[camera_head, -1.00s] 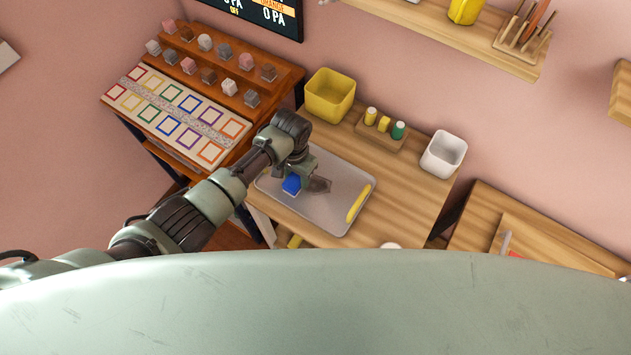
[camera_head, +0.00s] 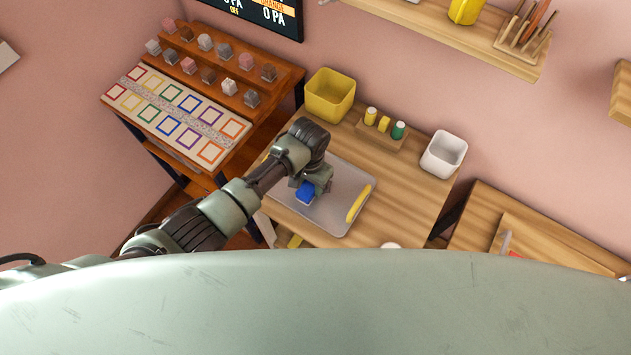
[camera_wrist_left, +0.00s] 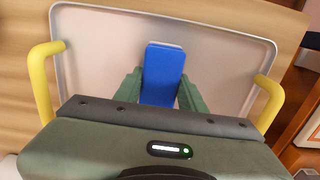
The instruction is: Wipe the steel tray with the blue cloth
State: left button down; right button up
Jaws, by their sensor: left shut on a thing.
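The steel tray (camera_head: 342,193) lies on the wooden table, with a yellow handle (camera_head: 358,203) on its right side. It fills much of the left wrist view (camera_wrist_left: 110,60), with both yellow handles showing. My left gripper (camera_head: 314,188) is over the tray, shut on the blue cloth (camera_head: 306,193). The cloth looks like a small blue block and shows between the green fingers in the left wrist view (camera_wrist_left: 163,75). I cannot tell whether it touches the tray. No dark stain shows now; the arm hides part of the tray. My right gripper is not in view.
A yellow bin (camera_head: 330,96), a wooden holder with small bottles (camera_head: 383,126) and a white container (camera_head: 444,153) stand behind the tray. A rack with colored squares and small blocks (camera_head: 190,110) stands at the left. Bare tabletop (camera_head: 405,190) lies right of the tray.

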pick_arm(q)
jog(key=shift+s+d+f, duration=0.1)
jog(key=shift+s+d, duration=0.45)
jog(key=shift+d, duration=0.35)
jog(key=shift+s+d, duration=0.55)
jog(key=shift+d, duration=0.3)
jog(key=shift+a, duration=0.15)
jog(key=shift+w+a, duration=0.65)
jog(key=shift+a, duration=0.3)
jog(key=shift+w+a, duration=0.6)
jog(key=shift+a, duration=0.3)
jog(key=shift+w+a, duration=0.2)
jog(key=shift+a, duration=0.05)
jog(key=shift+w+a+f, duration=0.1)
jog(key=shift+w+a, duration=0.35)
jog(key=shift+a, duration=0.3)
jog(key=shift+w+a+f, duration=0.1)
jog(key=shift+w+a, duration=0.35)
jog(key=shift+a, duration=0.3)
